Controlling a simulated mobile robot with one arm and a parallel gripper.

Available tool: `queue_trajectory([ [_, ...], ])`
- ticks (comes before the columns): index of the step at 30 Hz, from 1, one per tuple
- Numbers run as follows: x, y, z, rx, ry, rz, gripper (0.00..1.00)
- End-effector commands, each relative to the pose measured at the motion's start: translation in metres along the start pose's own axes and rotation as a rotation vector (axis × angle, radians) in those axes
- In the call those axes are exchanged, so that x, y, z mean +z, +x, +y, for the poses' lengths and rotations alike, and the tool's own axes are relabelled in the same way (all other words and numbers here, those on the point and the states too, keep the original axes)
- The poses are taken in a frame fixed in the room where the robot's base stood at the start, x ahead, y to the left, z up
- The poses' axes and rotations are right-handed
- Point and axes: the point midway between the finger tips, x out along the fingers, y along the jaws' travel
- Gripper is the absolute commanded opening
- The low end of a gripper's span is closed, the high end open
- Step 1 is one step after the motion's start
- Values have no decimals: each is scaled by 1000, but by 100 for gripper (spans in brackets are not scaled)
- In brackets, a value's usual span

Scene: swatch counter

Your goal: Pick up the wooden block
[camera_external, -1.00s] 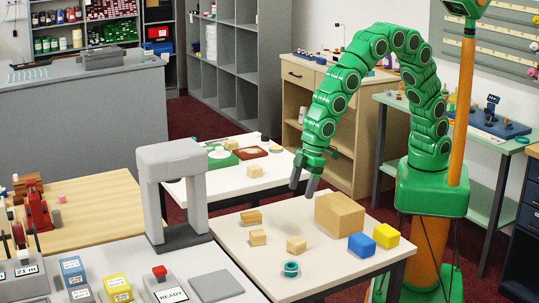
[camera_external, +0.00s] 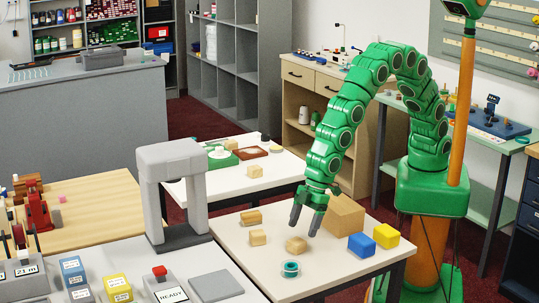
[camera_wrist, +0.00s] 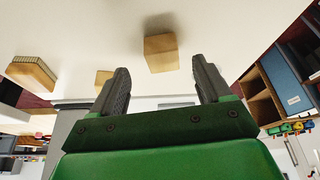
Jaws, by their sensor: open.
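Small wooden blocks lie on the white table (camera_external: 238,255). The nearest to my gripper (camera_external: 304,229) is a small wooden block (camera_external: 296,246), just below and left of the fingertips. A second small block (camera_external: 258,238) is to its left, and a slightly longer one (camera_external: 251,217) is behind that. A large wooden block (camera_external: 345,214) stands right of my gripper, partly hidden by it. In the wrist view, a wooden block (camera_wrist: 161,53) lies beyond and between the open, empty fingers (camera_wrist: 160,82), apart from them.
A blue block (camera_external: 361,245) and a yellow block (camera_external: 386,236) stand near the table's right edge. A teal ring (camera_external: 290,269) lies near the front. A grey arch-shaped stand (camera_external: 172,160) rises to the left.

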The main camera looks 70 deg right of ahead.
Motion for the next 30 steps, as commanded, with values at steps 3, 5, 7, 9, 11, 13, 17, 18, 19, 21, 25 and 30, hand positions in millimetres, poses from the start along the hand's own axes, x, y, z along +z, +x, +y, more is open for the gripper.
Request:
queue_trajectory([
  [3,-2,6,-1,0,0,0,78],
  [5,-3,11,-1,0,0,0,78],
  [7,-4,18,-2,0,0,-1,78],
  [9,-6,25,-3,0,0,-1,78],
  [11,-6,31,-3,0,0,-2,78],
  [13,-6,38,-3,0,0,-3,78],
  [17,-6,48,-3,0,0,-3,78],
  [18,-6,49,-3,0,0,-2,78],
  [19,-6,50,-3,0,0,-2,78],
  [21,-6,50,-3,0,0,-2,78],
  [25,-6,50,-3,0,0,-1,78],
  [30,-6,50,-3,0,0,-1,53],
])
